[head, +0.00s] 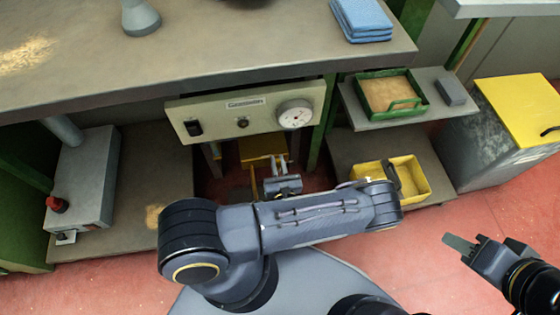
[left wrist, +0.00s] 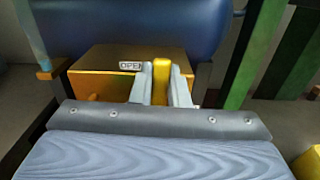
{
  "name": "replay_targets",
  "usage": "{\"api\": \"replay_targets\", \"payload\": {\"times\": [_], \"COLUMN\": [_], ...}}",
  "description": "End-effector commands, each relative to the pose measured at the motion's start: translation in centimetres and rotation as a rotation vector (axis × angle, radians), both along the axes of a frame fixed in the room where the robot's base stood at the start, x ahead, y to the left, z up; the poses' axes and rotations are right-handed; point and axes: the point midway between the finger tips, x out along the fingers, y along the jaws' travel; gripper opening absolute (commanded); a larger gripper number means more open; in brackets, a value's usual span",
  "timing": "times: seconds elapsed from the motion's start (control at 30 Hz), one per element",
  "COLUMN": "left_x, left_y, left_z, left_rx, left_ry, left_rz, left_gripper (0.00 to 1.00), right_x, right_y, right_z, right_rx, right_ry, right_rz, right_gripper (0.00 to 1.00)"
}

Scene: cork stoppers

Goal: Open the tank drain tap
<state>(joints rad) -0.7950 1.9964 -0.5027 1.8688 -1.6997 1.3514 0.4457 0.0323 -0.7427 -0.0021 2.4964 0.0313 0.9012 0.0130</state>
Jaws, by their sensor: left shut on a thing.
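In the left wrist view the tap's yellow handle (left wrist: 160,82) stands upright between the two fingers of my left gripper (left wrist: 159,84), which are shut on it. Behind it is an orange-yellow block (left wrist: 100,75) with a white label (left wrist: 131,66) reading OPEN, left of the handle. A blue rounded tank (left wrist: 150,22) is above the block. In the head view my left gripper (head: 278,164) reaches under the bench in front of the yellow block (head: 256,147); the handle is hard to make out there. My right gripper (head: 466,245) is at the lower right, away from the tap; its opening is unclear.
A control panel (head: 222,116) with a dial (head: 295,114) hangs above my left gripper. Green posts (head: 323,130) flank the space. A yellow bin (head: 418,190) and a green tray (head: 365,92) are to the right. A grey box (head: 88,175) with a red knob is left.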

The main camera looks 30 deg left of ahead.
Motion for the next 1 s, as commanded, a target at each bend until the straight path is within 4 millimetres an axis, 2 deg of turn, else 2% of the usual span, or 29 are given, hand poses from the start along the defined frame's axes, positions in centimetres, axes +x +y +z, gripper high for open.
{"api": "replay_targets", "payload": {"times": [0.63,0.67,0.8,1.0], "left_x": [-0.15,-0.15,-0.15,-0.14], "left_y": [0.19,0.2,0.19,0.18], "left_z": [-0.02,-0.02,-0.02,-0.01], "left_rx": [-0.045,-0.045,-0.045,-0.044], "left_ry": [-0.034,-0.034,-0.034,-0.033], "left_rz": [0.001,0.001,0.001,0.0], "left_gripper": [0.0,0.16,0.34,0.36], "right_x": [0.0,0.0,0.0,0.0], "right_y": [0.0,0.0,0.0,0.0], "right_z": [0.28,0.28,0.28,0.28], "right_rx": [0.0,0.0,0.0,0.0], "right_ry": [0.0,0.0,0.0,0.0], "right_rz": [0.0,0.0,0.0,0.0], "right_gripper": [0.36,0.36,0.36,0.36]}}
